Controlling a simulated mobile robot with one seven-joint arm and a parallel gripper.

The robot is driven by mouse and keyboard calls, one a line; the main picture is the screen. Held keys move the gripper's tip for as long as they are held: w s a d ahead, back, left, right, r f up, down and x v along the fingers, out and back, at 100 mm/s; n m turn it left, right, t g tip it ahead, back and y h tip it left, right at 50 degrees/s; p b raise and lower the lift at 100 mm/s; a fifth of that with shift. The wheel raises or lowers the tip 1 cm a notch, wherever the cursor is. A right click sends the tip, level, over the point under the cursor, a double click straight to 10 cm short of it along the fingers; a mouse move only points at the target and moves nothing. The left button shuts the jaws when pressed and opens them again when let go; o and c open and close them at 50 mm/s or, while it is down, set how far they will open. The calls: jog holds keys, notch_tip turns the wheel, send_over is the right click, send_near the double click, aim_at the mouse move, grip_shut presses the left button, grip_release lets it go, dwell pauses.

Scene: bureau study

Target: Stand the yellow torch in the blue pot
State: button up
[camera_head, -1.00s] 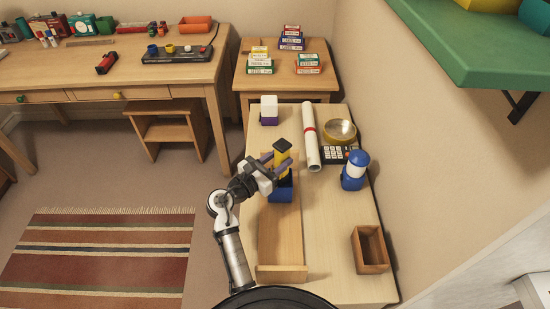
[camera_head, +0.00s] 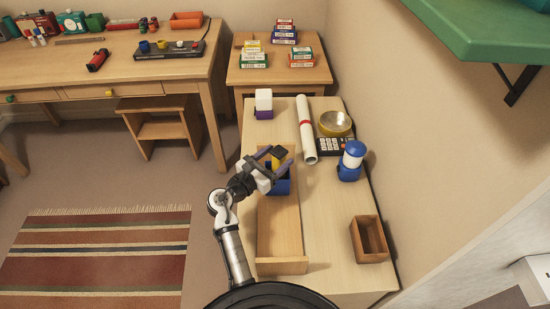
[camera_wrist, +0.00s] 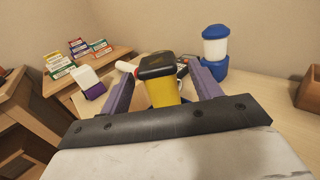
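The yellow torch (camera_head: 276,163) has a black head and shows large in the wrist view (camera_wrist: 163,92). It stands in the blue pot (camera_head: 279,186), head up and leaning a little. The pot sits on the wooden tray (camera_head: 280,228); its inside is mostly hidden. My gripper (camera_head: 272,160) is at the torch, just above the pot. In the wrist view its two purple fingers (camera_wrist: 162,92) are on either side of the torch, with gaps showing between them and it, so it looks open around the torch.
Right of the tray are a rolled paper (camera_head: 306,130), a calculator (camera_head: 334,146), a gold bowl (camera_head: 335,123), a blue-and-white lantern (camera_head: 350,162) and an open wooden box (camera_head: 369,239). A white-and-purple block (camera_head: 264,104) stands behind. A green shelf (camera_head: 480,35) overhangs the right.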

jog(key=b+v, duration=0.2)
jog(key=v, duration=1.2)
dwell(0.6)
